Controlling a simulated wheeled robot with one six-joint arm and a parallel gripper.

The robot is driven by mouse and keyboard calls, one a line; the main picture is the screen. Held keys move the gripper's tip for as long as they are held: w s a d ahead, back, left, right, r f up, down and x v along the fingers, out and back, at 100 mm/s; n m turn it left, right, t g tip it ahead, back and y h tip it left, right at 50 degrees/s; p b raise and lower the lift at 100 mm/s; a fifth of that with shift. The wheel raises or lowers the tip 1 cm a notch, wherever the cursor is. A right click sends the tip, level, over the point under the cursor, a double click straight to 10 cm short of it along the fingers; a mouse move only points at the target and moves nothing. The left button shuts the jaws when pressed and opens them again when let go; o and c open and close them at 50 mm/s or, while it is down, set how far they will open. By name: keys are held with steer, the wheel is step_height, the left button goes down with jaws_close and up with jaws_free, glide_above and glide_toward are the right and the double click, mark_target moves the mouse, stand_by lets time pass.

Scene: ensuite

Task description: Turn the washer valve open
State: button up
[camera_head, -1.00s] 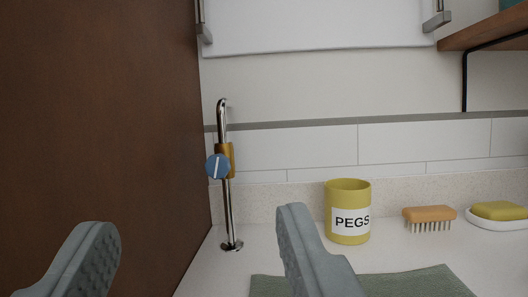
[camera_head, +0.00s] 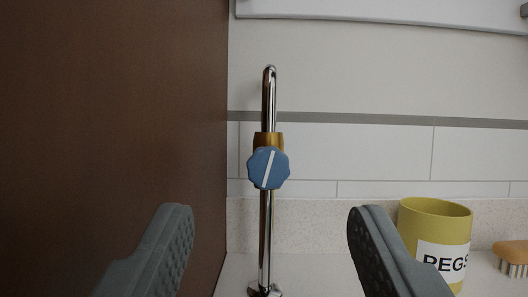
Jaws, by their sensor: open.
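The washer valve has a blue round knob (camera_head: 268,168) with a white line across its face, tilted a little right of vertical. The knob sits on a brass body (camera_head: 268,139) on an upright chrome pipe (camera_head: 265,240). The pipe bends at its top and stands on the counter. My gripper (camera_head: 268,222) is open and empty. Its two grey fingers stand to the left and right of the pipe in the picture, with their tips below the knob. The fingers appear nearer the camera than the knob and do not touch it.
A brown panel (camera_head: 110,120) rises close on the left of the valve. A yellow pegs pot (camera_head: 434,225) stands right of my right finger, with an orange brush (camera_head: 512,252) beyond it. A tiled wall (camera_head: 390,152) is behind the valve.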

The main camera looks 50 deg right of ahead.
mark_target(268, 172)
steer(key=w+d, duration=0.2)
steer(key=d, duration=0.1)
steer(key=w+d, duration=0.2)
steer(key=d, duration=0.1)
steer(key=w+d, duration=0.2)
steer(key=w, duration=0.1)
steer(key=shift+d, duration=0.4)
steer(key=x, duration=0.3)
steer(key=shift+w+d, duration=0.15)
steer(key=shift+w+d+r, duration=0.3)
steer(key=shift+d+r, duration=0.05)
steer(key=shift+c, duration=0.4)
steer(key=c, duration=0.9)
steer(key=shift+w+n+t+y, duration=0.1)
steer(key=shift+n+t+y, duration=0.35)
steer(key=shift+n, duration=0.7)
steer(key=shift+n+t+y, duration=0.25)
steer(key=shift+n+y, duration=0.3)
steer(key=shift+n, duration=0.6)
